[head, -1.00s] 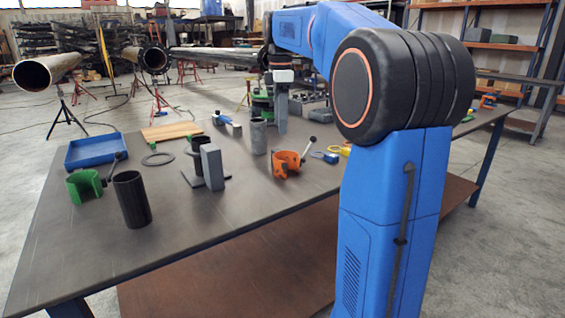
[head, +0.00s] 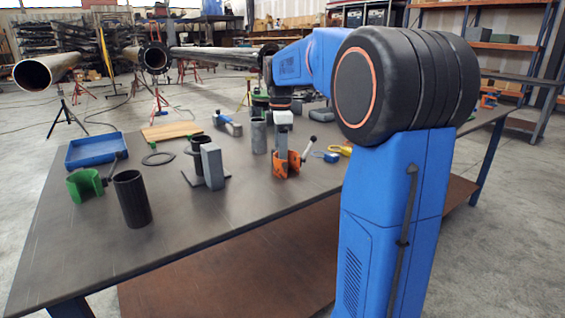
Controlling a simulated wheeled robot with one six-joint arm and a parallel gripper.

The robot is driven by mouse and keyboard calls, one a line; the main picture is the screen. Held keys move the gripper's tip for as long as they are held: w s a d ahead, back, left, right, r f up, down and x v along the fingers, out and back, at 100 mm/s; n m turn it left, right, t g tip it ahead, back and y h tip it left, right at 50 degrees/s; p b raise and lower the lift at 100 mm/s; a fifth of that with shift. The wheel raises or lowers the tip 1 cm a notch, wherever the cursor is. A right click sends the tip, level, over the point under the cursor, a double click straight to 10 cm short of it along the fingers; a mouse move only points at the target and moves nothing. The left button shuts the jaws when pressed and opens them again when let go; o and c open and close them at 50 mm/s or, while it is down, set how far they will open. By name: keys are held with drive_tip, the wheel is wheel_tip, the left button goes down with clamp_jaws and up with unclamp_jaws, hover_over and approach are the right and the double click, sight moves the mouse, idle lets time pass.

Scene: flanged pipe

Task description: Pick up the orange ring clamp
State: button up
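The orange ring clamp (head: 292,167) stands on the dark table right of the middle of the head view. Its lever with a black knob sticks up to the right. My gripper (head: 281,160) points down at the clamp, and its grey finger part covers the clamp's middle. The tips overlap the clamp in the picture, and I cannot tell whether they touch it. Only one finger profile shows, so the gap between the fingers is hidden.
A grey cylinder (head: 258,135) stands just left of my gripper. A blue-handled tool (head: 325,156) and a yellow item (head: 341,150) lie to the right. A grey block (head: 212,166), black cylinder (head: 132,199), green clamp (head: 84,185) and blue tray (head: 95,149) are further left. The front table area is clear.

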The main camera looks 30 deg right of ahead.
drive_tip(key=shift+f, duration=0.15)
clamp_jaws()
drive_tip(key=shift+r, duration=0.2)
wheel_tip(320, 180, up, 10)
drive_tip(key=shift+f, duration=0.15)
idle(0.4)
